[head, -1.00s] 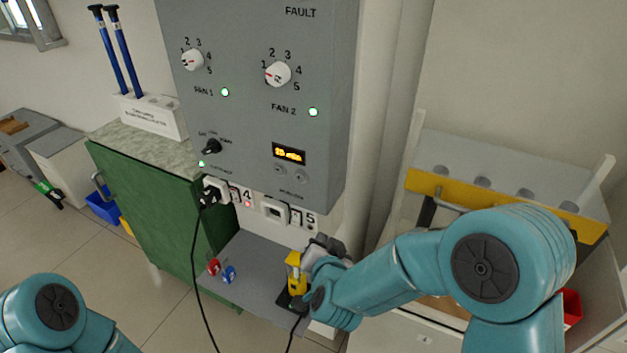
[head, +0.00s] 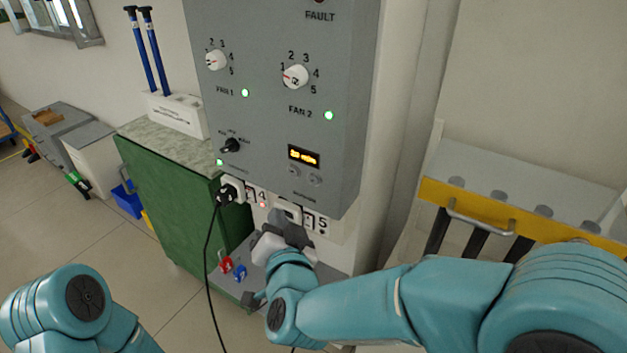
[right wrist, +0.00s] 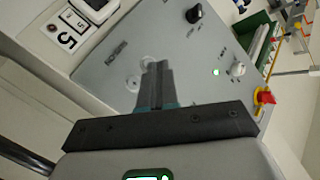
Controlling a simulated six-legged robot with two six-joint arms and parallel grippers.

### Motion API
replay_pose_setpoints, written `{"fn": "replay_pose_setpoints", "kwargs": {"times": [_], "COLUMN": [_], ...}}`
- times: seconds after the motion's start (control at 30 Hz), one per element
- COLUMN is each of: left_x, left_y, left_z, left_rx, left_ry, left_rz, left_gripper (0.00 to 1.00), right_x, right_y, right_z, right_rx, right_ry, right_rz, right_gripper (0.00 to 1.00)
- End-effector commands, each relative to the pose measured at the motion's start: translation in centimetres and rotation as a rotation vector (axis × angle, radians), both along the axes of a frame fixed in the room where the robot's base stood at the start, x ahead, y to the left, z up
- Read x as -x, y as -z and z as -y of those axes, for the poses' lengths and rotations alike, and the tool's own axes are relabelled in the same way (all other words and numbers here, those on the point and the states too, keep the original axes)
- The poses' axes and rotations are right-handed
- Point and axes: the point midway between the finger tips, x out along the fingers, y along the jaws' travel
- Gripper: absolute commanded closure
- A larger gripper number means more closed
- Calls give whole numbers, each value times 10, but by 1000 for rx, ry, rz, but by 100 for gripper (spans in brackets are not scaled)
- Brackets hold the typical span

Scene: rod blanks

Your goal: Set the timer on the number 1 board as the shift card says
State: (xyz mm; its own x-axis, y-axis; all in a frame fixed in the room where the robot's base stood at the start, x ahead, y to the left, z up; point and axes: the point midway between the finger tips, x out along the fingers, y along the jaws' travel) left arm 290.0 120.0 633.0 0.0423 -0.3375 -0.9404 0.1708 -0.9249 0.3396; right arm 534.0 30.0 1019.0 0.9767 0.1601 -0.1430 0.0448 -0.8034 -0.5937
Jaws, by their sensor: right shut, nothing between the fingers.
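The grey board (head: 265,130) fills the middle of the head view; no board number is readable. Its timer display (head: 304,157) glows amber, the text too small to read surely. Two round buttons (head: 305,175) sit below it; they also show in the right wrist view (right wrist: 133,82). My right gripper (head: 291,219) is shut and empty, below the timer and in front of the number 5 socket. In the right wrist view its fingertips (right wrist: 158,68) overlap one button; I cannot tell whether they touch. I see no shift card.
A black plug (head: 228,192) with a hanging cord is in the number 4 socket. Two fan knobs (head: 296,77) and a black selector (head: 231,146) are on the board. A shelf with red and blue pieces (head: 233,269) lies below. A green cabinet (head: 170,205) stands left.

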Motion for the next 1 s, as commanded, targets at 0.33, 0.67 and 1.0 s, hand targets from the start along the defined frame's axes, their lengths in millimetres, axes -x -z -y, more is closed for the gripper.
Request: {"fn": "replay_pose_setpoints", "kwargs": {"times": [0.33,0.67,1.0], "left_x": [0,0,0], "left_y": [-2,-2,2], "left_z": [0,0,0], "left_rx": [0,0,0], "left_ry": [0,0,0], "left_rz": [0,0,0], "left_gripper": [60,60,60], "right_x": [-16,-54,-70], "right_y": [0,2,1], "right_z": [16,43,55], "right_rx": [-1,-1,-1], "right_ry": [5,4,2], "right_rz": [0,0,-1], "right_gripper": [100,100,100]}}
